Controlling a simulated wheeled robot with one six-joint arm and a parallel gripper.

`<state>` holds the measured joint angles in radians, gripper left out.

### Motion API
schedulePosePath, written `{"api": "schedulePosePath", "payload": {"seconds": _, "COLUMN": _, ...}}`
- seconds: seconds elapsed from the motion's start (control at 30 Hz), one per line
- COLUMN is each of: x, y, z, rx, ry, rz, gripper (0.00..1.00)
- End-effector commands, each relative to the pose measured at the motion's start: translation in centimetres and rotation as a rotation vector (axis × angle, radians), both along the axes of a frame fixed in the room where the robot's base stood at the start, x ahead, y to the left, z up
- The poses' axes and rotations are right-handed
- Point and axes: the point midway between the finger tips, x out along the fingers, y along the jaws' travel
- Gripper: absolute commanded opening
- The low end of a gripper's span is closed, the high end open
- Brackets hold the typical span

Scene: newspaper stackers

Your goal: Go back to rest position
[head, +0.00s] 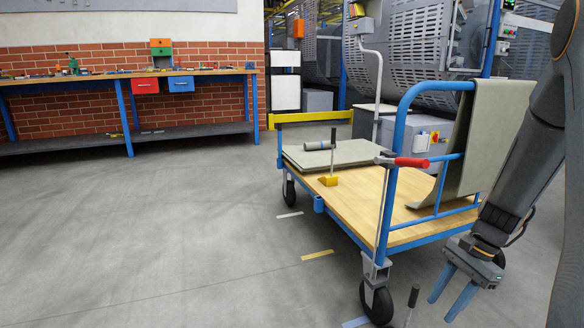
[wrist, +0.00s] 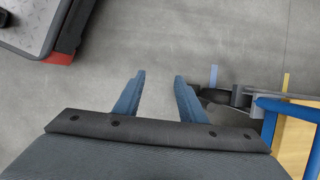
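My gripper (head: 453,291) hangs at the lower right of the head view, at the end of my dark arm. Its two blue fingers point down and stand apart with nothing between them. In the wrist view the open fingers (wrist: 158,98) show bare grey floor between them. The gripper is beside the near right corner of a blue-framed cart (head: 350,205) in the head view.
The cart carries grey sheets (head: 345,154) and a yellow-based tool (head: 329,180); a grey cloth (head: 480,135) drapes its rail. A red-handled lever (head: 410,162) stands at its corner. A workbench (head: 130,74) lines the back wall. Floor at left is clear.

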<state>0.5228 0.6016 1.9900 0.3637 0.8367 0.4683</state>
Motion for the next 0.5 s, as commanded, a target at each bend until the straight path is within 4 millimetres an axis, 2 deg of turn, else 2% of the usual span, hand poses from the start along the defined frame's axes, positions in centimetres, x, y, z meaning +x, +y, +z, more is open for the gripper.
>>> {"api": "schedulePosePath", "payload": {"seconds": 0.27, "x": 0.6, "y": 6.4, "z": 3.8, "rx": -0.026, "ry": -0.050, "rz": 0.206, "gripper": 0.37}}
{"api": "schedulePosePath", "payload": {"seconds": 0.37, "x": 0.4, "y": 9.7, "z": 5.6, "rx": -0.038, "ry": -0.078, "rz": 0.313, "gripper": 0.37}}
{"api": "schedulePosePath", "payload": {"seconds": 0.5, "x": -0.8, "y": 16.0, "z": 9.0, "rx": -0.057, "ry": -0.133, "rz": 0.524, "gripper": 0.37}}
